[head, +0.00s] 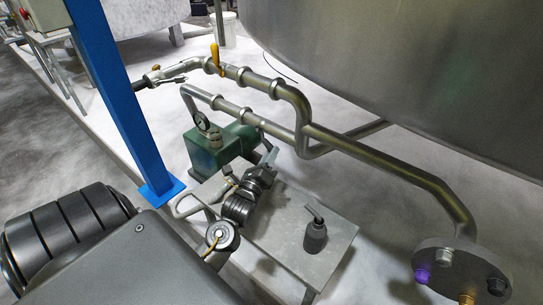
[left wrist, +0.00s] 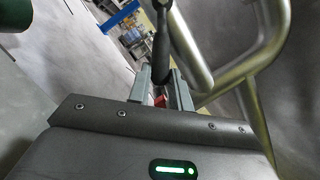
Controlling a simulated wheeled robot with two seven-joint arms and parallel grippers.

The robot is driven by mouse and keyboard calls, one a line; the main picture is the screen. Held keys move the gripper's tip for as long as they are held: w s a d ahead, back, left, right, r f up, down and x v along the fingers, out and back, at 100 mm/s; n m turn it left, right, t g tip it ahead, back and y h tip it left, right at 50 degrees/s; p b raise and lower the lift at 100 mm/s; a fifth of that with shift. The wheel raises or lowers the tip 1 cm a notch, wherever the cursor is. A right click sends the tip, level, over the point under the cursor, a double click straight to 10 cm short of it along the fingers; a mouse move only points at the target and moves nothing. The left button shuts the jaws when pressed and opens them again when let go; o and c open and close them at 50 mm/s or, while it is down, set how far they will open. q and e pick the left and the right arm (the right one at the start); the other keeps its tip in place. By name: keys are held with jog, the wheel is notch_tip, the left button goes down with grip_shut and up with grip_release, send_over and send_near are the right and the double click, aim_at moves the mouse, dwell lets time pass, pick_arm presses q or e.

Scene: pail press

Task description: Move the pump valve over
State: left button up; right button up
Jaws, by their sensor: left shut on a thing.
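The green pump (head: 215,150) stands beside the steel pipes, and part of it shows at the upper left of the left wrist view (left wrist: 14,14). My left gripper (head: 205,232) reaches in from the lower left, in front of the pump. In the left wrist view its two fingers (left wrist: 161,92) are shut on a dark valve handle (left wrist: 161,45), which sticks out beyond them. The head view shows a dark round end (head: 222,237) between the fingers; the rest of the handle is hard to tell there. My right gripper is not in view.
A pipe valve with a yellow handle (head: 216,58) sits above the pump. A black fitting with a lever (head: 315,235) stands on the grey plinth (head: 335,255). A blue post (head: 115,90), a large steel tank (head: 410,70) and a pipe flange (head: 440,265) bound the space.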

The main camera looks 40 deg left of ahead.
pick_arm(q)
jog(key=shift+f, duration=0.1)
jog(key=shift+a+f+b, duration=0.5)
jog(key=shift+a+f, duration=0.25)
jog(key=shift+f, duration=0.05)
jog(key=shift+a, duration=0.1)
